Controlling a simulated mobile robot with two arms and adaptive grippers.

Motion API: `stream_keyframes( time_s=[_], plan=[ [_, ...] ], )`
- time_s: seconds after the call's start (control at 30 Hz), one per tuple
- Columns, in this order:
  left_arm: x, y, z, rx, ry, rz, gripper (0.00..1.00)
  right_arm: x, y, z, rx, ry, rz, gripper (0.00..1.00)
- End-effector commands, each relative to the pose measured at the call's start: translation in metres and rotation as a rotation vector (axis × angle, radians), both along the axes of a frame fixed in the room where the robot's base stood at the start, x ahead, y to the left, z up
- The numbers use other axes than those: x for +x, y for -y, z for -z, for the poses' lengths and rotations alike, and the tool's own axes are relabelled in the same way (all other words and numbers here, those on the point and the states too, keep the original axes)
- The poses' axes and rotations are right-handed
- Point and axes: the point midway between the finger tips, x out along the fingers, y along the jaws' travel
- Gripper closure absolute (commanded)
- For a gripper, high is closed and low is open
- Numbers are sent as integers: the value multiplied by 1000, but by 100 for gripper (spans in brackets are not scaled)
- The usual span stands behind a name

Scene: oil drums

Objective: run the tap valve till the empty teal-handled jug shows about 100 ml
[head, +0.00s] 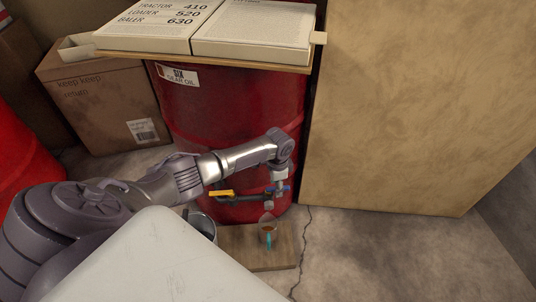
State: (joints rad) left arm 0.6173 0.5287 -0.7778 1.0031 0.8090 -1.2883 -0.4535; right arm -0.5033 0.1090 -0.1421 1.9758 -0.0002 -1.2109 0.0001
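A red drum (225,105) labelled "SIX GEAR OIL" stands in the middle. Low on its front is dark tap pipework (235,202) with a yellow lever (221,193). A small jug with a teal handle (268,240) stands below the pipework on a wooden board (272,262). Something brownish shows at the jug, but its level and marks are too small to read. My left arm reaches across the drum, and its gripper (280,188) points down at the right end of the pipework, by a blue part. Its fingers are too small to read, and contact is unclear. My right gripper is not in view.
A cardboard box (103,105) is behind left, another red drum (22,150) at far left. A tall tan panel (405,100) stands right; floor before it is clear.

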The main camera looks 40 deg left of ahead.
Motion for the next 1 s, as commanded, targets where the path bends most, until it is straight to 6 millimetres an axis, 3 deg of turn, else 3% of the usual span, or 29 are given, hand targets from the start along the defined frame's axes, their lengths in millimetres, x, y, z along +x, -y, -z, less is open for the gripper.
stream_keyframes(
  time_s=[0.33,0.8,1.0],
  plan=[
    [-1,1,-9,-2,-2,4,50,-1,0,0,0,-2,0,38],
    [0,1,-100,-1,1,3,50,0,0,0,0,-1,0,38],
    [-1,1,-118,0,-1,1,50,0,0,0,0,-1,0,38]
  ],
)
